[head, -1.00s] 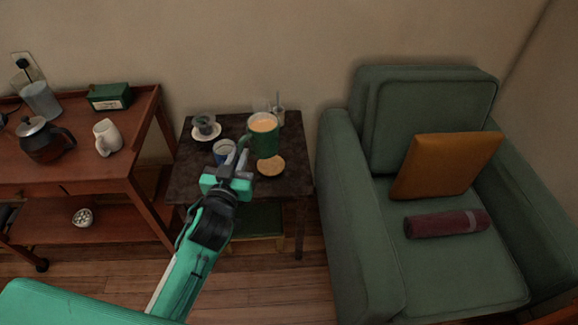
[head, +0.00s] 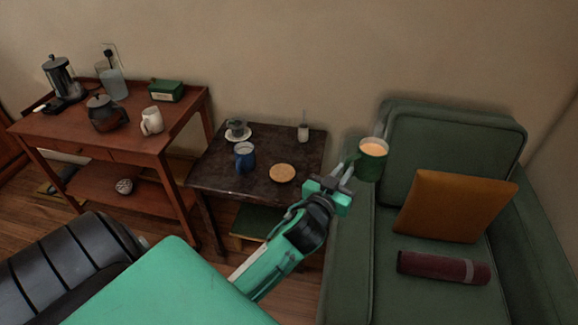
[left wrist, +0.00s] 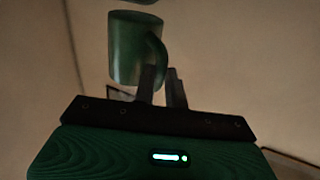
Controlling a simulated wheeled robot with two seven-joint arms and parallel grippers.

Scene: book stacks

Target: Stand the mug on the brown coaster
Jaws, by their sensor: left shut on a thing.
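The green mug (head: 373,161) holds a light brown drink and is upright. My left gripper (head: 346,176) is shut on its handle and holds it in the air, right of the small dark table, in front of the green armchair's arm. The mug (left wrist: 134,48) also shows in the left wrist view, with the gripper fingers (left wrist: 162,86) at its handle. The brown coaster (head: 282,173) is a round, light disc lying bare on the right part of the table, left of the gripper. My right gripper is not in view.
On the dark table (head: 215,172) stand a blue mug (head: 245,160), a dark cup on a white saucer (head: 238,138) and a small jar (head: 303,133). A wooden cart (head: 60,125) is at left. The armchair (head: 345,245) bears an orange cushion (head: 455,205) and a rolled maroon cloth (head: 445,267).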

